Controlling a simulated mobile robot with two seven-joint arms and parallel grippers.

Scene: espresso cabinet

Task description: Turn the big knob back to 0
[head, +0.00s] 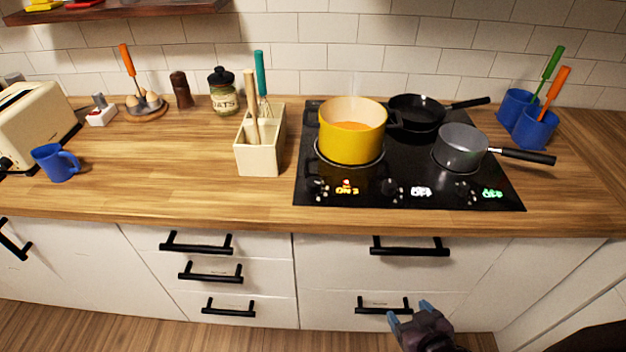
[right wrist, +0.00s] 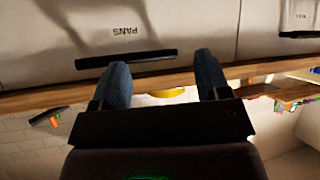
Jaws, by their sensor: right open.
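The black stove (head: 400,170) has several small dark knobs along its front edge. The left knob (head: 318,189) is beside a lit orange "ON 3" reading (head: 347,188). The middle knob (head: 390,187) and the right knob (head: 463,191) each have an "OFF" reading to their right. I cannot tell the knobs' sizes apart clearly. My right gripper (head: 409,312) is open and empty, low in front of the drawers and well below the knobs. Its two blue fingers also show spread apart in the right wrist view (right wrist: 162,72). My left gripper is out of view.
A yellow pot (head: 352,145) stands on the front left burner. A grey saucepan (head: 462,146) and a black pan (head: 415,115) stand to its right. Drawer handles (head: 410,247) stick out below the counter edge near my right gripper.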

